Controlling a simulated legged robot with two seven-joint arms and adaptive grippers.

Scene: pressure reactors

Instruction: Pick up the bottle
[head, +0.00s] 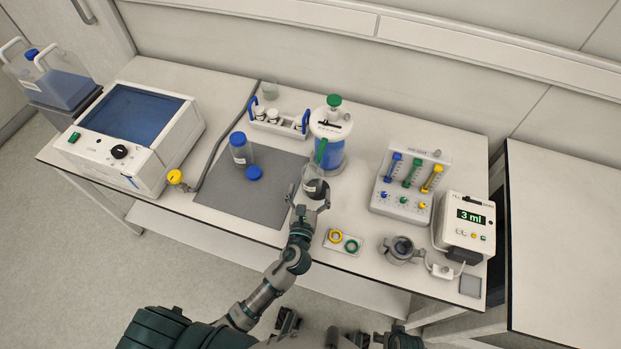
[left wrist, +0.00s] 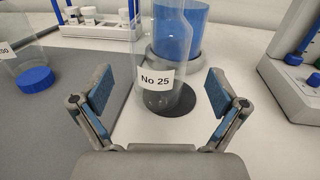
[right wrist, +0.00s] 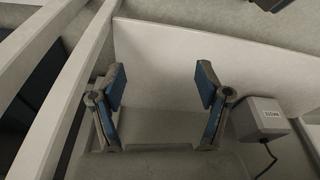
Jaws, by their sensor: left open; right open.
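A clear bottle (left wrist: 157,79) labelled "No 25" stands upright between the spread fingers of my left gripper (left wrist: 160,98). The gripper is open, with a gap on each side of the bottle. In the head view the left gripper (head: 309,193) is at the clear bottle (head: 314,175), in front of the blue reactor. My right gripper (right wrist: 160,84) is open and empty in the right wrist view, facing pale panels low down.
The reactor (head: 331,135) stands just behind the clear bottle. A loose blue cap (head: 254,173) lies on the grey mat (head: 268,203). Two rings (head: 343,242) lie in front, and a valve panel (head: 411,186) and a "3 ml" pump (head: 466,225) stand right. A white rack (head: 279,121) is behind.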

